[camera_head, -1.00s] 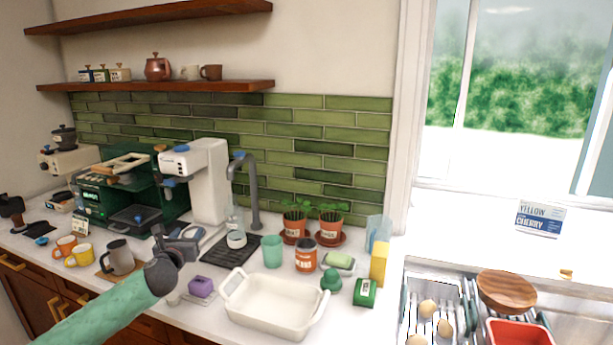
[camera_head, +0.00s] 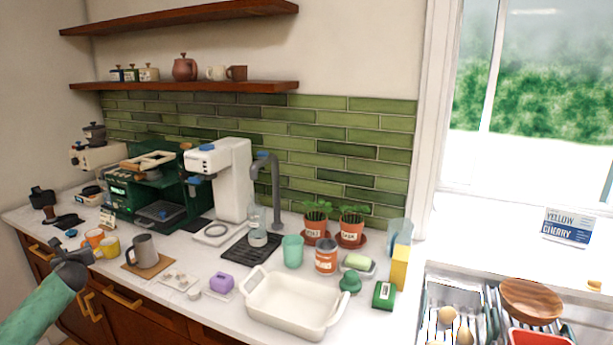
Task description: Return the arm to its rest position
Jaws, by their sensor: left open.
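My left arm comes in at the lower left, in a green sleeve. My left gripper (camera_head: 72,262) is open and empty, in front of the counter's front edge and the wooden drawers. In the picture it sits just left of the yellow mug (camera_head: 108,247) and below the orange mug (camera_head: 93,236). I cannot tell from this view how far it is from the mugs. My right gripper is not in view.
A grey pitcher (camera_head: 145,250) on a wooden board, a purple sponge (camera_head: 222,282) and a white baking dish (camera_head: 292,318) stand along the counter's front. Coffee machines (camera_head: 228,180) stand behind. A dish rack (camera_head: 452,294) is at the lower right.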

